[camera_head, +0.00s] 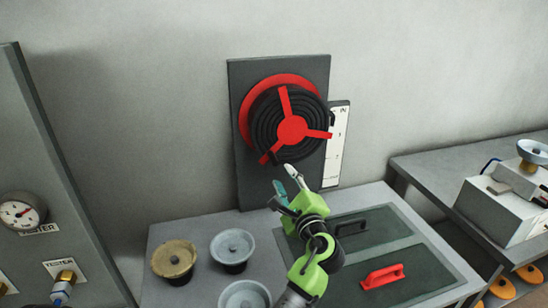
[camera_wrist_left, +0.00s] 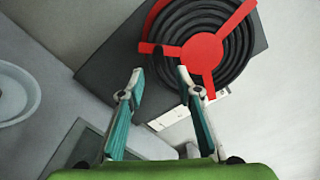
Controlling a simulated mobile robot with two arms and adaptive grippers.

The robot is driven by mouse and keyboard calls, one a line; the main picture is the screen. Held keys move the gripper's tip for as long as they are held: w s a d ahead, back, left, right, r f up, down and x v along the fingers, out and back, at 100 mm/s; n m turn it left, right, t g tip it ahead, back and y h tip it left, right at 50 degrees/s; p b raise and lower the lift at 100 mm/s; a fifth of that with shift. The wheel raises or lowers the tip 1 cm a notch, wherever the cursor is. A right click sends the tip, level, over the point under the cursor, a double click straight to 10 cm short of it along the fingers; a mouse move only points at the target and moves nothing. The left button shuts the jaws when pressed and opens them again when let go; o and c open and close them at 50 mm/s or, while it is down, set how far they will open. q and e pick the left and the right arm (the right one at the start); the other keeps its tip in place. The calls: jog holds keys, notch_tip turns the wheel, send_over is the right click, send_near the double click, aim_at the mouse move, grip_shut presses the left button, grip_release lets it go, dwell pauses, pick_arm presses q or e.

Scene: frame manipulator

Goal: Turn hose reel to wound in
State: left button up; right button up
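The hose reel (camera_head: 291,130) has a red three-spoke front and coiled black hose, and is mounted on a dark upright panel. A white scale label (camera_head: 336,146) with IN at its top stands beside the panel's right edge. My left gripper (camera_head: 285,178) is below the reel, apart from it in the head view. In the left wrist view the open fingers (camera_wrist_left: 160,76) point toward the reel (camera_wrist_left: 203,48), with nothing between them. My right gripper is not in view.
Below the reel is a grey bench with round lidded pots (camera_head: 232,248) at left and a dark panel carrying a black handle (camera_head: 351,227) and a red handle (camera_head: 382,276). A gauge cabinet (camera_head: 60,200) stands left; another bench (camera_head: 470,165) with equipment stands right.

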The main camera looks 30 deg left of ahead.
aim_at(277, 166)
pick_arm(q)
jog(key=p+x, duration=0.1)
jog(key=x, duration=0.5)
jog(key=shift+w+a, duration=0.1)
jog(key=shift+a, duration=0.15)
jog(key=p+x, duration=0.1)
jog(key=x, duration=0.3)
jog(key=shift+f, duration=0.1)
jog(key=shift+a, duration=0.1)
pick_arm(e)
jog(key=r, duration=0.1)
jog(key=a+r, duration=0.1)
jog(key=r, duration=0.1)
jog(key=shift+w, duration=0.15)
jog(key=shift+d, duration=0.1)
pick_arm(q)
grip_shut()
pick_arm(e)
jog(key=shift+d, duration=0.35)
